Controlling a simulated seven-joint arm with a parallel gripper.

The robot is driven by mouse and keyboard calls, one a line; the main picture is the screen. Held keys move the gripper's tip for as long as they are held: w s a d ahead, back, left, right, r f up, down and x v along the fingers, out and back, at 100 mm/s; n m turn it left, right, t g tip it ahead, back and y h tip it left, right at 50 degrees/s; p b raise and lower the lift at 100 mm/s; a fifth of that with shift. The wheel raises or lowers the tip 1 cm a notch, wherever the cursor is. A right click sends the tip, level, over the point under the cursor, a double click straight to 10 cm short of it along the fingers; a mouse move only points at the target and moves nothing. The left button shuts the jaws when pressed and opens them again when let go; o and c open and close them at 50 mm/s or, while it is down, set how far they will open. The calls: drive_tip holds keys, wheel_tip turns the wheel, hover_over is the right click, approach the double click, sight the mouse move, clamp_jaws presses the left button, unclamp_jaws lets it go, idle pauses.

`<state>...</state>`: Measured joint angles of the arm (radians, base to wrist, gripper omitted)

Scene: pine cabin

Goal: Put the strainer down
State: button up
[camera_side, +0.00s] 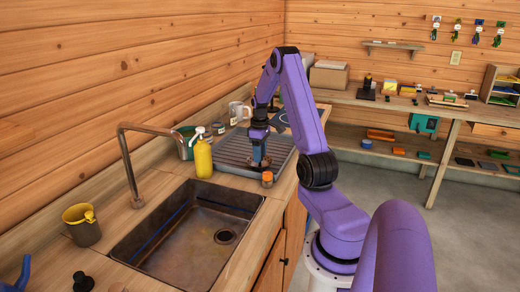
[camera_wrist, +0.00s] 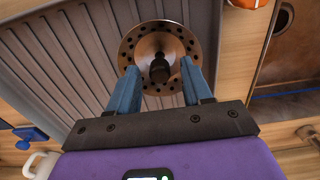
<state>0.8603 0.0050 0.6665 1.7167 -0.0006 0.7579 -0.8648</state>
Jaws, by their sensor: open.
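The strainer (camera_wrist: 172,36) is a coppery metal disc with a ring of holes and a dark knob at its centre. It lies flat on the grey ribbed drainboard (camera_wrist: 60,50), close to its edge. In the side view the strainer (camera_side: 262,164) is small and partly hidden under my gripper. My gripper (camera_wrist: 160,66) is open, with its blue fingers apart on either side of the knob. Gaps show between the fingers and the knob. In the side view my gripper (camera_side: 259,152) points down over the drainboard (camera_side: 228,152).
An orange-lidded jar (camera_side: 267,179) stands close by at the drainboard's front corner. A yellow pump bottle (camera_side: 202,157) stands at its left. The metal sink (camera_side: 180,240) lies in front, with a faucet (camera_side: 130,165). A mug (camera_side: 238,113) and other items stand behind.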

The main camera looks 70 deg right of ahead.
wheel_tip(320, 180, up, 12)
idle(0.5)
drive_tip(key=shift+r, duration=0.1)
